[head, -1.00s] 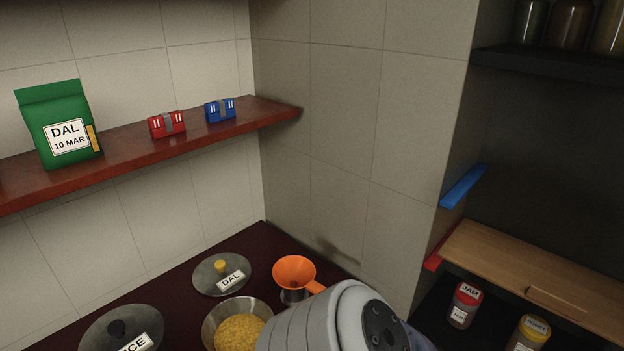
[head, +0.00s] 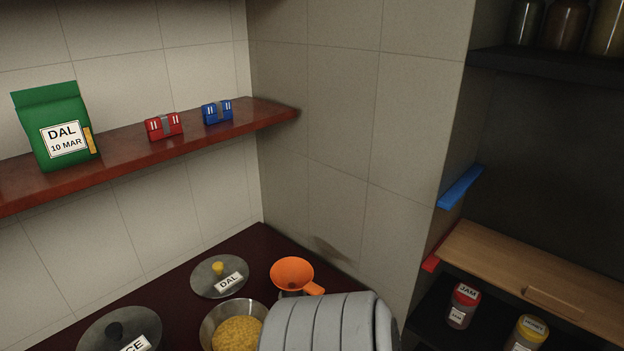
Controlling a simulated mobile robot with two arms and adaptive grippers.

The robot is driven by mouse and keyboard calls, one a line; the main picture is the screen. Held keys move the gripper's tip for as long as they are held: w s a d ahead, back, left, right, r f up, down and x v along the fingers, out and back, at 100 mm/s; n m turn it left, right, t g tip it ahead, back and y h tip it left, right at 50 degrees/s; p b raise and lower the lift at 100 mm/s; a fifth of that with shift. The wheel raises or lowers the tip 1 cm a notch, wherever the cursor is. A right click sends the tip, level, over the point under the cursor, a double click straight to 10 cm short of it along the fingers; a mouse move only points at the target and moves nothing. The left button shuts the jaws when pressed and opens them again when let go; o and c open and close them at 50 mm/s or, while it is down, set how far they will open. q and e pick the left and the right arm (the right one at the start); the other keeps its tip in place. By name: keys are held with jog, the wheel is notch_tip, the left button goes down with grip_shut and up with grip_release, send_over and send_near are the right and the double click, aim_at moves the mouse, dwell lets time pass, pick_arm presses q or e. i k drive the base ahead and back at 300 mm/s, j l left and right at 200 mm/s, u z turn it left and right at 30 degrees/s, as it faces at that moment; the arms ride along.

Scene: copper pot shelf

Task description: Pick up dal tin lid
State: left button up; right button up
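The dal tin lid (head: 207,279) is a round grey metal disc with a yellow knob and a white DAL label. It lies on the dark counter at the lower middle of the head view. An open metal tin of yellow dal (head: 236,333) stands just in front of it. A grey link of one of my arms covers the bottom middle, right of the tin. Neither gripper shows, and nothing is seen touching the lid.
A second lid (head: 108,330) with a dark knob lies at front left. A red-brown shelf (head: 120,155) with a green DAL packet (head: 56,126) overhangs behind. Jars (head: 463,305) stand at right.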

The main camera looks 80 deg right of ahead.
aim_at(218, 276)
jog(key=z, duration=1.9)
